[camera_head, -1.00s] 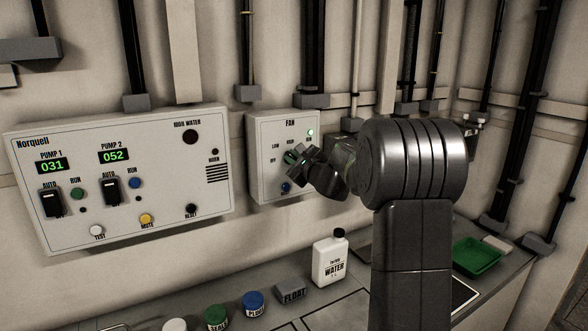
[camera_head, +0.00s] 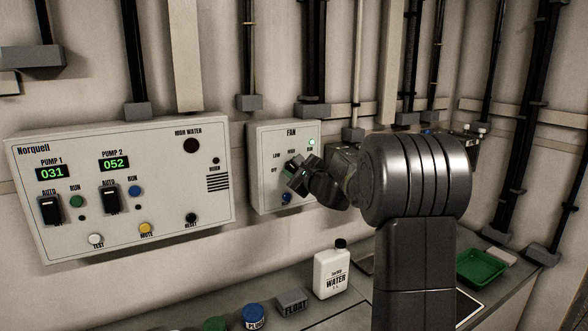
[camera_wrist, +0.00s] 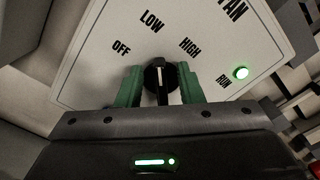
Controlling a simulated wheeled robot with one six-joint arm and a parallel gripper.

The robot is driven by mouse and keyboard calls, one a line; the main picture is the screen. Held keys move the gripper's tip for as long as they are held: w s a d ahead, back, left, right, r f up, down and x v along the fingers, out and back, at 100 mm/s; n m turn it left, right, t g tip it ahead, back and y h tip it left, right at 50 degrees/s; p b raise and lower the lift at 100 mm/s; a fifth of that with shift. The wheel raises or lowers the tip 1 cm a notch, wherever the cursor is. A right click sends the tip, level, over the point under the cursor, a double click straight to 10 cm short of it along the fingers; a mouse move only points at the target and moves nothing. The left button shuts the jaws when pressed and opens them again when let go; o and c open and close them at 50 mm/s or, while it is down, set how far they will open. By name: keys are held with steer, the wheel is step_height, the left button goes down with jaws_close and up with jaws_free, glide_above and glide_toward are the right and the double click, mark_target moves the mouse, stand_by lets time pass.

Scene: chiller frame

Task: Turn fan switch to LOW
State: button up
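The white fan box (camera_head: 262,185) hangs on the wall in the head view, with OFF, LOW and HIGH labels around its switch. In the wrist view, the switch is a round black knob (camera_wrist: 158,76) with a white line. The line runs roughly up and down, in line with the LOW label (camera_wrist: 151,21). My gripper (camera_wrist: 160,84) has its two green fingers on either side of the knob, with a narrow gap visible at each side. In the head view, my gripper (camera_head: 297,172) is at the switch and hides most of it.
A green RUN lamp (camera_wrist: 240,72) is lit on the box. A blue button (camera_head: 286,197) sits below the switch. The Norquell pump panel (camera_head: 120,190) is to the left. A white water bottle (camera_head: 331,274) and a green tray (camera_head: 483,267) stand on the bench below.

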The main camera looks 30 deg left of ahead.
steer(key=shift+d, duration=0.1)
steer(key=b+v, duration=0.2)
steer(key=v, duration=1.1)
steer(key=shift+s+d, duration=0.25)
steer(key=p+x, duration=0.2)
steer(key=x, duration=1.2)
steer(key=shift+d, duration=0.1)
